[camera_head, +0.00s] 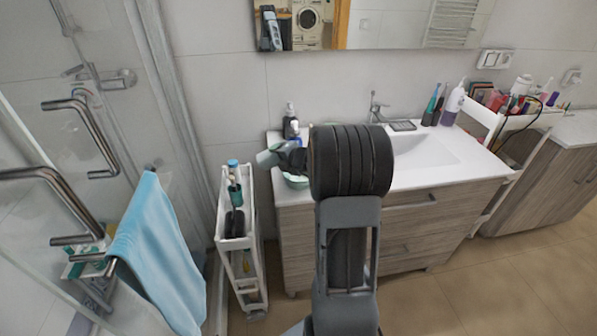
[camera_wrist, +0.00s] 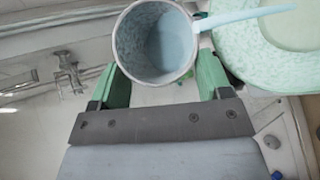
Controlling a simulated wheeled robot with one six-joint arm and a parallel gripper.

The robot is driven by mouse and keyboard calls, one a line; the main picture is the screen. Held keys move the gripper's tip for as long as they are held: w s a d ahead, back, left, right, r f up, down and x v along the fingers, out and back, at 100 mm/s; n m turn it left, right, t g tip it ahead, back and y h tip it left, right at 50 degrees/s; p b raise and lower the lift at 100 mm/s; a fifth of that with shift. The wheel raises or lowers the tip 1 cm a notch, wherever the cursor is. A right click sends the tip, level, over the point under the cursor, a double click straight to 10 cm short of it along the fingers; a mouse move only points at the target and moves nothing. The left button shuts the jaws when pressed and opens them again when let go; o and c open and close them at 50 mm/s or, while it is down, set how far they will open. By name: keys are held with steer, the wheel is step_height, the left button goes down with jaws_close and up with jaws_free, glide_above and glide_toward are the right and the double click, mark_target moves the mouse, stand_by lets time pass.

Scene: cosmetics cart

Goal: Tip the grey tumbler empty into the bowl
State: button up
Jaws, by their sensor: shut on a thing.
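My gripper (camera_head: 285,157) is shut on the grey tumbler (camera_head: 266,159) above the left end of the white counter. In the head view the tumbler looks tilted, pointing left. In the wrist view my gripper's green fingers (camera_wrist: 163,72) are on either side of the tumbler (camera_wrist: 155,42), and its round mouth faces the camera with a bluish inside. The pale green bowl (camera_head: 296,181) is below my gripper, partly hidden by my arm. In the wrist view the bowl (camera_wrist: 281,70) is right of the tumbler. A pale blue strip (camera_wrist: 250,18) runs from the tumbler's rim across the bowl; I cannot tell what it is.
Dark and clear bottles (camera_head: 290,122) stand behind the bowl. A narrow white cart (camera_head: 236,245) with bottles is left of the counter. The sink basin (camera_head: 425,150) and several bottles are to the right. A blue towel (camera_head: 155,255) hangs on the shower door.

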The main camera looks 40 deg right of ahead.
steer(key=shift+d+r+t+b, duration=0.1)
steer(key=shift+t+b, duration=0.2)
steer(key=shift+b, duration=0.15)
steer(key=shift+s+d+f+m+t+y+b, duration=0.2)
steer(key=shift+f+m+t+y+b, duration=0.35)
steer(key=shift+b, duration=1.25)
steer(key=shift+s+d+m+t+y, duration=0.25)
steer(key=shift+s+d+m+t, duration=0.35)
steer(key=shift+d, duration=0.2)
steer(key=shift+s+d+r+m+t+y+b, duration=0.1)
steer(key=shift+s+d+m+t+y+b, duration=0.15)
steer(key=shift+m+t, duration=0.3)
steer(key=shift+s+d+r+m+t+y+b, duration=0.1)
steer(key=shift+s+d+m+t+y+b, duration=0.1)
steer(key=shift+m+t+b, duration=0.3)
stand_by(0.9)
